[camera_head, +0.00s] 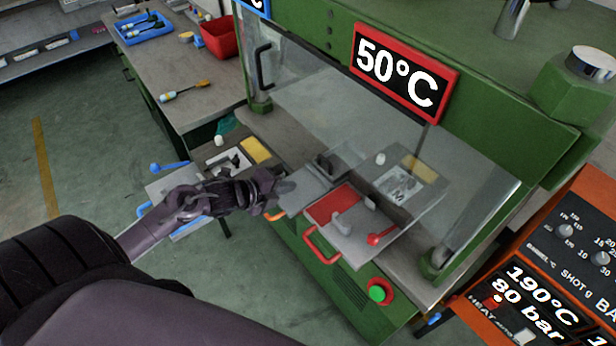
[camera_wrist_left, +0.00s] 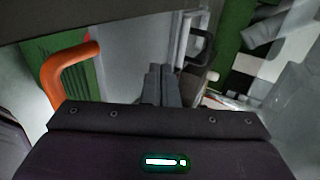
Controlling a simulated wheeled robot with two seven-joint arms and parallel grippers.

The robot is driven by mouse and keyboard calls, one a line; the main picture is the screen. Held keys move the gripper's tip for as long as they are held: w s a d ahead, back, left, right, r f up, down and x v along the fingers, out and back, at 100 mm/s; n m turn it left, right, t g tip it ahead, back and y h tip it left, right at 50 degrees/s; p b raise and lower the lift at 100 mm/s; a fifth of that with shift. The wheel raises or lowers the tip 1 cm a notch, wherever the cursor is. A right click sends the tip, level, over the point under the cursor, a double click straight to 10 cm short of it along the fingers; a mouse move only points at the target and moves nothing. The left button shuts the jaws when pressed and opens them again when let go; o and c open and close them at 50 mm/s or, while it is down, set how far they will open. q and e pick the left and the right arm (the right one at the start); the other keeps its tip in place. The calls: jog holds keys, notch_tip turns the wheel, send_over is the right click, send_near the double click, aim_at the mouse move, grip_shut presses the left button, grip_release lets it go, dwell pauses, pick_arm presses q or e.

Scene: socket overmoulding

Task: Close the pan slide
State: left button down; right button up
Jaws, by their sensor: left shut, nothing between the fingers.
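A grey slide (camera_head: 308,192) with an orange handle (camera_head: 274,215) sticks out at the front of the green machine, to the left of a red slide (camera_head: 334,205) with a red handle (camera_head: 318,246). No label shows which one is the pan slide. My left gripper (camera_head: 287,186) is shut and empty at the left end of the grey slide, just above the orange handle; I cannot tell whether it touches. In the left wrist view its fingers (camera_wrist_left: 160,75) are together, with the orange handle (camera_wrist_left: 70,72) to their left, apart from them. My right gripper is not in view.
A clear guard (camera_head: 330,110) with a black handle (camera_head: 263,66) covers the machine front under the 50°C sign (camera_head: 404,76). A green button (camera_head: 377,293) sits below. A blue-handled slide (camera_head: 170,190) lies left. An orange control panel (camera_head: 560,270) stands right.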

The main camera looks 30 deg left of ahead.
aim_at(317, 177)
pick_arm(q)
jog(key=w+d, duration=0.1)
jog(key=w, duration=0.1)
jog(key=w+d+f+p, duration=0.1)
jog(key=w, duration=0.3)
jog(key=shift+w+d+f, duration=0.2)
jog(key=shift+d+f, duration=0.1)
jog(key=shift+d, duration=0.1)
